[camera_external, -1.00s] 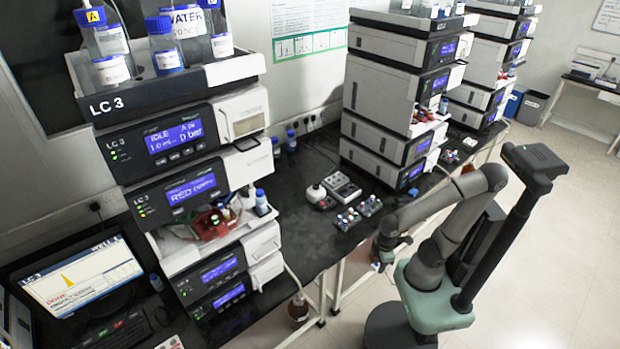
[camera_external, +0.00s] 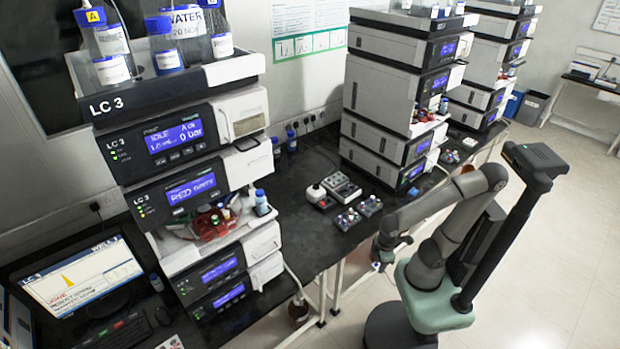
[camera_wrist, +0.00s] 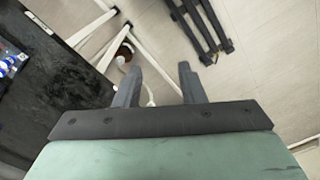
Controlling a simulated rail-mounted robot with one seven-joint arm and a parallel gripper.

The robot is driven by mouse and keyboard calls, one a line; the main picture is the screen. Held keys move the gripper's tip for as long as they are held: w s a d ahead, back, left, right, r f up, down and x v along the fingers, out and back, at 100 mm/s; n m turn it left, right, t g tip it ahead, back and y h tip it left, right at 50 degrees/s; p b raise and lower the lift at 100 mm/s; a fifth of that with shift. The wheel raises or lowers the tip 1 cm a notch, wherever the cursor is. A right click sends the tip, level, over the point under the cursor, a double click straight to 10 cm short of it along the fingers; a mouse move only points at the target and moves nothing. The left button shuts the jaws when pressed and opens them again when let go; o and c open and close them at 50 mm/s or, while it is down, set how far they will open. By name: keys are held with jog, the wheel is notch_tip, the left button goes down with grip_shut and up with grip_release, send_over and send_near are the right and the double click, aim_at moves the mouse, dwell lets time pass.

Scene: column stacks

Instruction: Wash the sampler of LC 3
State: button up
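The LC 3 stack (camera_external: 150,100) stands at the left of the external view, labelled LC 3 near its top. Its upper module screen (camera_external: 181,136) reads IDLE and 0 bar. The screen below it (camera_external: 191,189) seems to read RED and a blurred word. Beneath that is an open bay, the likely sampler (camera_external: 212,224), with a red tray and small vials. My gripper (camera_external: 380,262) hangs at the bench's front edge, right of the stack and well apart from it. In the wrist view my gripper (camera_wrist: 160,85) has two fingers spread with nothing between them.
A monitor (camera_external: 82,280) and keyboard (camera_external: 118,332) sit left of the stack. Small devices (camera_external: 340,190) and vial racks (camera_external: 358,214) lie on the black bench. Further stacks (camera_external: 400,90) stand behind. A brown bottle (camera_wrist: 124,54) is on the floor under the bench.

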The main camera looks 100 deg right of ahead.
dwell(0.3)
grip_shut()
dwell(1.6)
